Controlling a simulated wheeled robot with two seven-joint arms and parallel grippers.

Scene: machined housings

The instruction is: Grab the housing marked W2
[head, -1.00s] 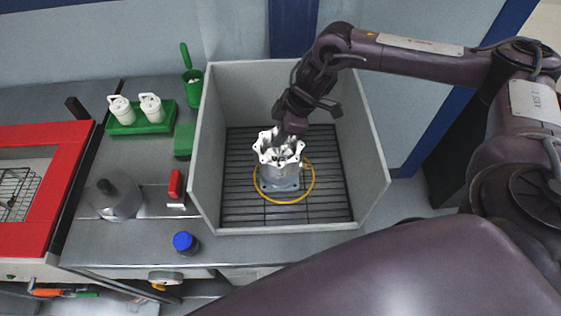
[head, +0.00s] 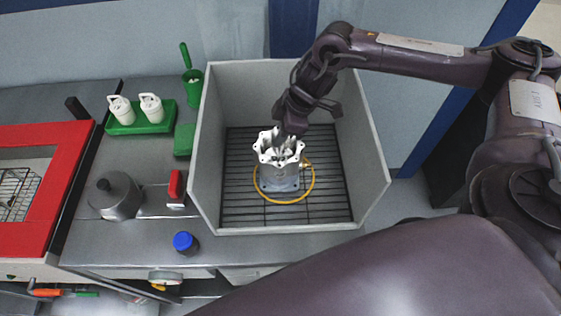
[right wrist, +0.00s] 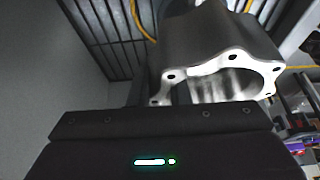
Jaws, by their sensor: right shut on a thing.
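A grey metal housing (head: 281,172) with a wide scalloped top flange stands upright on the dark rack inside the open grey box. No W2 mark can be read on it. My right gripper (head: 287,145) comes down from above at the flange and is shut on the housing's rim. In the right wrist view the housing (right wrist: 215,60) shows its bolt-holed flange and open mouth just beyond my gripper body; the fingertips are hidden there. My left gripper is not in view.
The grey box (head: 205,150) has high walls around the dark rack (head: 235,200). A yellow ring (head: 314,180) lies around the housing's base. To the left are a green tray (head: 140,125) with two white pots, a metal pot (head: 117,197) and a blue-capped jar (head: 185,243).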

